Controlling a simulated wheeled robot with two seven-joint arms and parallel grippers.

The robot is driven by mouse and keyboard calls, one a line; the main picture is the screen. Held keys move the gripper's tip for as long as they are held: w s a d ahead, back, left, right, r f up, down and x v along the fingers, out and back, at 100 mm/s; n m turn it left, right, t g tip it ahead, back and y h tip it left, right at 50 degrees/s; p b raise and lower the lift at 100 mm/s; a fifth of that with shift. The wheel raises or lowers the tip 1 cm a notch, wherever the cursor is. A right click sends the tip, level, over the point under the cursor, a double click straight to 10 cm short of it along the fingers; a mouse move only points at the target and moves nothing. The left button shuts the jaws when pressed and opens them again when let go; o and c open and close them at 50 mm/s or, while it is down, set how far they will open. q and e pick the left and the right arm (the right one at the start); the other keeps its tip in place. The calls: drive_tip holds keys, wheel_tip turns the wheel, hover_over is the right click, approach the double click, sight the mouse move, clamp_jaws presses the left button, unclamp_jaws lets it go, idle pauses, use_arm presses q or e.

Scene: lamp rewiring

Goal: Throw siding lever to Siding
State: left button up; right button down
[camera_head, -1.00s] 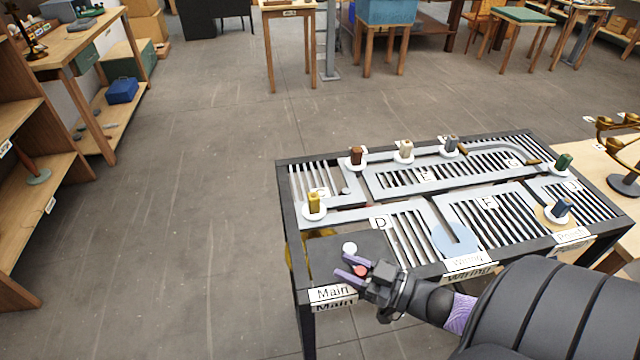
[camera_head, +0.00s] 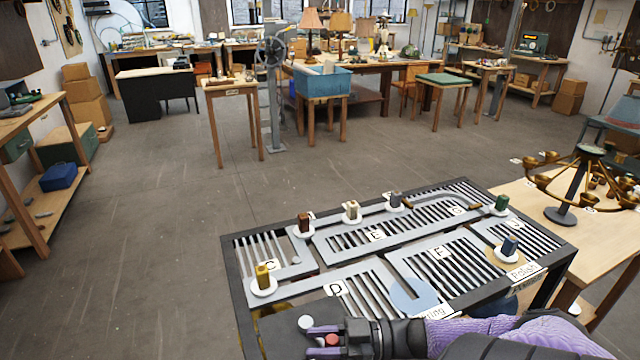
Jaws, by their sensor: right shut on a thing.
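The table-top track board (camera_head: 232,275) has grey slotted panels and lettered tags. At its near left corner is a dark plate (camera_head: 275,325) with a white ball knob (camera_head: 305,322). My right gripper (camera_head: 322,340) is low at the bottom of the view, over this plate. The lever's shaft and any Siding mark are hidden or out of frame. My left gripper is not in view.
A brass chandelier (camera_head: 575,185) stands on the wooden table at right. Open floor (camera_head: 150,270) lies to the left.

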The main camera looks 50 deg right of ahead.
drive_tip(key=c, duration=0.6)
unclamp_jaws()
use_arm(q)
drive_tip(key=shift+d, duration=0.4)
use_arm(e)
drive_tip(key=shift+o, duration=1.2)
